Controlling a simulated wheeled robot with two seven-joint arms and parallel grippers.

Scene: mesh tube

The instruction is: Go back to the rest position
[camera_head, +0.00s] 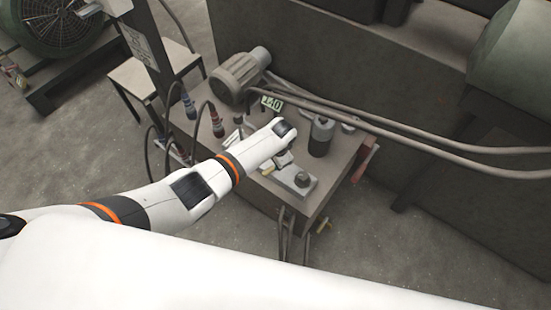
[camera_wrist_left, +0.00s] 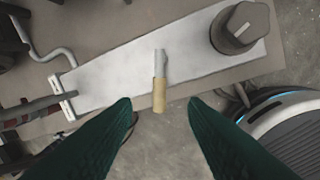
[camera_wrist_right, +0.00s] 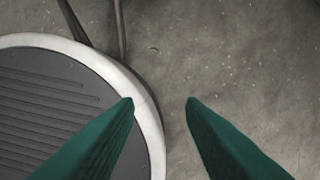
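My left arm reaches over the workbench in the head view, and its gripper (camera_head: 281,158) is small and partly hidden there. In the left wrist view the two green fingers of my left gripper (camera_wrist_left: 160,104) stand apart. A small tube (camera_wrist_left: 160,82), pale at one end and tan at the other, lies on a light metal plate (camera_wrist_left: 105,75) ahead of the fingertips. The tan end sticks out past the plate's edge. Nothing is seen held. In the right wrist view my right gripper (camera_wrist_right: 160,104) is open and empty above the floor. My right arm does not show in the head view.
The bench (camera_head: 312,208) carries a motor (camera_head: 238,76), a dark cylinder (camera_head: 321,136), a block with a knob (camera_head: 302,179) and cables. Thick pipes (camera_head: 420,152) run to the right. A dark upright post (camera_head: 146,45) stands left of the bench. Floor on the left is open.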

